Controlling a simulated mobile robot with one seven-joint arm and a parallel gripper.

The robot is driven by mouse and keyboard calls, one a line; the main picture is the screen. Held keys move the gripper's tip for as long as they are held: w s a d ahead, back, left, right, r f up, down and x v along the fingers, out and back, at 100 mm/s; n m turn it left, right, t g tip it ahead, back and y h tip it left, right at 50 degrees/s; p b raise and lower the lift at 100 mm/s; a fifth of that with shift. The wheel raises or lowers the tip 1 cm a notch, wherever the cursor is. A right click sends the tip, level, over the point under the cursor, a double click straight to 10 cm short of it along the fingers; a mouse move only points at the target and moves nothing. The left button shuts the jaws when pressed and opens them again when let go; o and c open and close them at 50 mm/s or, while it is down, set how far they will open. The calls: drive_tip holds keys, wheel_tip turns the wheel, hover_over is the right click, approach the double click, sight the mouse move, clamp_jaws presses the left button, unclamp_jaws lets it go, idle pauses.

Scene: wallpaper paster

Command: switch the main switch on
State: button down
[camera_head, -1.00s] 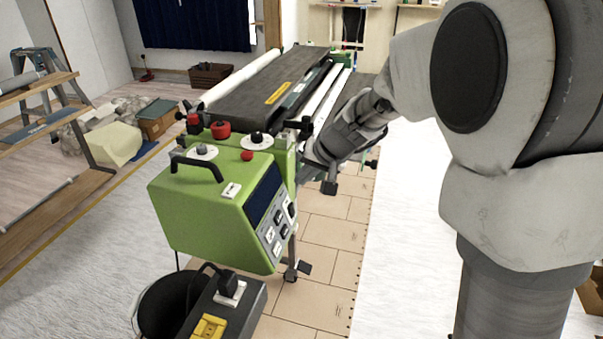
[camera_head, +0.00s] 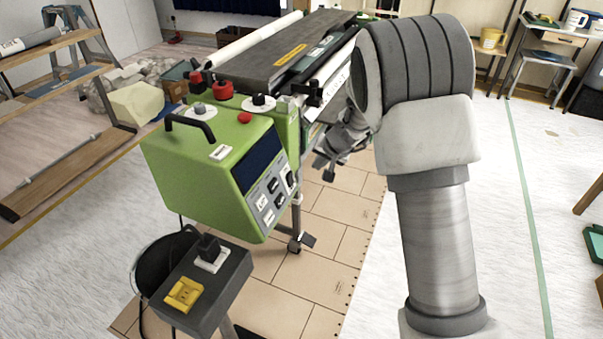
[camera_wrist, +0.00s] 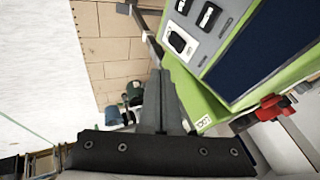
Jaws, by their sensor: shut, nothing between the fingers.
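The green paster machine (camera_head: 205,165) has a grey panel with several black switches (camera_head: 278,202) on its sloped front, below a dark blue screen. One larger switch (camera_head: 291,181) sits at the panel's right edge. I cannot read which is the main switch. In the wrist view, a switch on a white plate (camera_wrist: 180,42) lies above and right of my fingers, with smaller switches beyond. My gripper (camera_wrist: 160,72) is shut and empty, beside the machine and apart from the panel. In the head view, the gripper (camera_head: 325,165) is small, right of the machine, partly hidden by my arm.
A black box with a yellow socket (camera_head: 184,294) and a plug stands before the machine. A wooden shelf (camera_head: 60,150) is at left. A red knob (camera_wrist: 272,105) projects in the wrist view. White floor on the right is largely clear.

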drive_tip(key=shift+f, duration=0.15)
drive_tip(key=b, duration=0.1)
approach(292, 176)
wheel_tip(292, 176, down, 4)
drive_tip(key=w, duration=0.2)
drive_tip(key=shift+w+a+f, duration=0.3)
drive_tip(key=shift+a+f, duration=0.1)
drive_tip(key=shift+a, duration=0.3)
drive_tip(key=shift+r+p, duration=0.1)
drive_tip(key=shift+p, duration=0.25)
